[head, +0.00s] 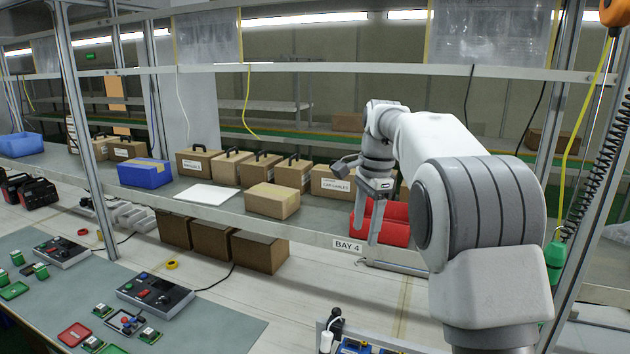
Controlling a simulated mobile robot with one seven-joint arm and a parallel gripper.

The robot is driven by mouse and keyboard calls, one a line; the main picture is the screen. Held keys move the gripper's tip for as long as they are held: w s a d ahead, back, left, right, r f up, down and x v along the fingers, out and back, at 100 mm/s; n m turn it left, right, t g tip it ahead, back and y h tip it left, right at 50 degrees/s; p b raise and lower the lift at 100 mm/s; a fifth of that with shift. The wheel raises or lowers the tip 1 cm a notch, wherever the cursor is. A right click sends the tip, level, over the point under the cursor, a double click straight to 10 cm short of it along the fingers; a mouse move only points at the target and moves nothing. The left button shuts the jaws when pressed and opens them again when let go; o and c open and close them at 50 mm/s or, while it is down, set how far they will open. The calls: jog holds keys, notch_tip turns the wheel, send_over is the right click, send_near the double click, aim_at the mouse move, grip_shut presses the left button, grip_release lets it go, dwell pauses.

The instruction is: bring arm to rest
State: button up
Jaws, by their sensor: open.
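My arm (480,215) rises at the right of the head view and reaches forward toward the shelf. My gripper (367,222) hangs at its end with its fingers pointing down, near the shelf's front edge. It is open and I see nothing between its fingers. A red bin (395,224) lies right behind and beside the fingers; I cannot tell whether they touch it.
The shelf (225,208) carries a blue box (145,172), a cardboard box (272,200) and several handled cases. A control box (155,294) stands on the grey mat (215,325). A metal post (85,130) stands left, another right.

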jog(key=s+d+r+n+t, duration=0.15)
jog(key=s+r+n, duration=0.3)
jog(key=s, duration=0.45)
jog(key=s+f+n+t, duration=0.1)
jog(key=s+f+n, duration=0.1)
jog(key=s, duration=0.6)
jog(key=s+d+f+n+t, duration=0.1)
jog(key=s+f+n, duration=0.2)
jog(key=s, duration=0.5)
jog(key=s+d+f+n+t, duration=0.1)
jog(key=s+f+n, duration=0.2)
jog(key=s, duration=0.6)
jog(key=shift+n+h+b, duration=0.4)
jog(key=shift+n, duration=0.25)
jog(key=shift+w+a+t, duration=0.1)
jog(key=shift+a+t, duration=0.15)
